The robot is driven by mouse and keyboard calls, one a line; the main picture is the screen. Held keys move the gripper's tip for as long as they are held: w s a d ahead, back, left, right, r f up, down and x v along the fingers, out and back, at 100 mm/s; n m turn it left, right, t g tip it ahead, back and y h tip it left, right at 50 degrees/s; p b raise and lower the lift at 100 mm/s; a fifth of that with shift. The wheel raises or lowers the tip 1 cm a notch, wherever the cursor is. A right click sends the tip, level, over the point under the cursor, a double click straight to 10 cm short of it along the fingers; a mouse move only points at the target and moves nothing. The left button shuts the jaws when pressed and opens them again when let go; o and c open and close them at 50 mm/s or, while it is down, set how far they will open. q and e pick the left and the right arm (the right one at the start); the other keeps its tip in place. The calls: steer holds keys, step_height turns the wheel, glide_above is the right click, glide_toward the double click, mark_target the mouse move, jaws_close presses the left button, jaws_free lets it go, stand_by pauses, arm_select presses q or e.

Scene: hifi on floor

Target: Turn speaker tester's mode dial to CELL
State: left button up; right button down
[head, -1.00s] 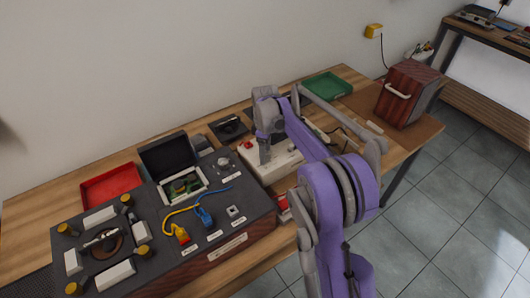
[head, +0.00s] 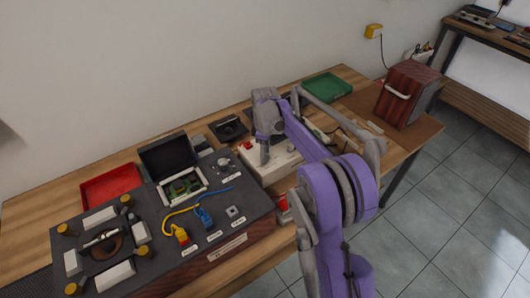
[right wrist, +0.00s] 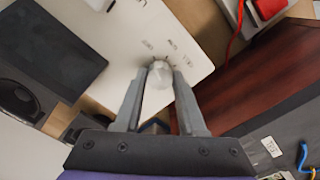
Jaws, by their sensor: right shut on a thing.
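The speaker tester is a white box (head: 285,168) on the workbench, partly hidden behind my right arm in the head view. Its pale top face (right wrist: 125,45) fills the upper middle of the right wrist view. The round silver mode dial (right wrist: 160,75) sits near the box's edge, with small dark printed labels beside it, too small to read. My right gripper (right wrist: 160,82) is shut on the dial, one finger on each side. In the head view the right gripper (head: 264,158) points down onto the box. My left gripper is not in view.
A dark hi-fi panel (head: 150,225) with plugs and cables lies left of the tester. A red tray (head: 110,186) and a green tray (head: 326,87) lie on the bench. A wooden speaker cabinet (head: 405,95) stands at the right. A red lead (right wrist: 236,40) lies near the tester.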

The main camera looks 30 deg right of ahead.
steer(key=shift+m, duration=0.3)
steer(key=m, duration=0.3)
steer(key=shift+m, duration=0.4)
steer(key=m, duration=0.4)
steer(key=shift+m, duration=0.3)
steer(key=m, duration=0.4)
steer(key=shift+b, duration=0.35)
steer(key=m, duration=0.4)
steer(key=shift+m, duration=0.5)
steer(key=shift+c, duration=2.4)
jaws_free()
